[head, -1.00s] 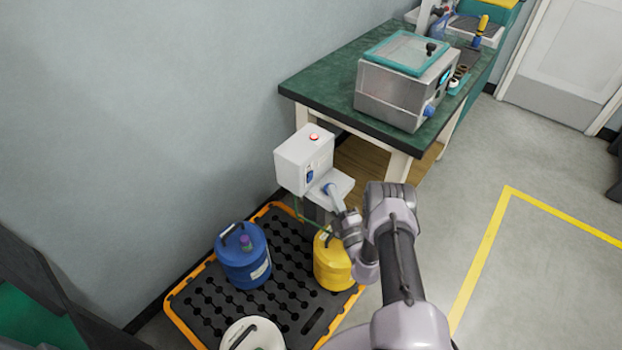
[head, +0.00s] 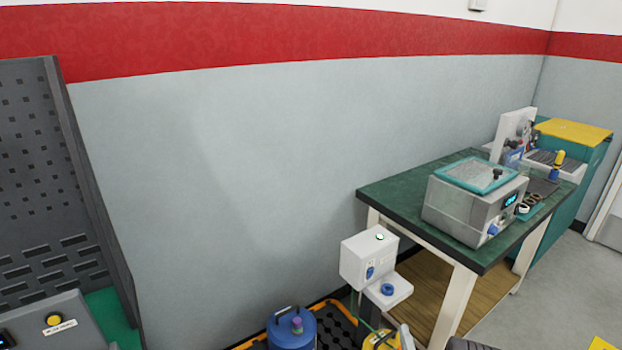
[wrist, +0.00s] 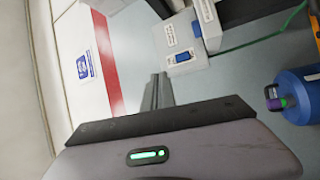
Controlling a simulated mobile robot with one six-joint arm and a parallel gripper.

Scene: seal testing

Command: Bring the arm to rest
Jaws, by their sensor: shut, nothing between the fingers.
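In the wrist view my gripper (wrist: 157,92) is shut, its two fingers together with nothing between them. It is in free air, apart from the white box (wrist: 182,45) with a blue switch. In the head view only a small part of my arm shows at the bottom edge, and the fingers cannot be made out there. The white box (head: 368,258) stands beside the bench with a greenish lamp on top. A blue knob (head: 387,289) sits on the small ledge in front of it.
A blue can (head: 292,330) stands on an orange-edged tray (head: 250,343), with a yellow can (head: 381,340) beside it. The green-topped bench (head: 390,194) carries a steel tank (head: 470,212). A grey perforated panel (head: 50,160) rises at the left. Floor is open at the right.

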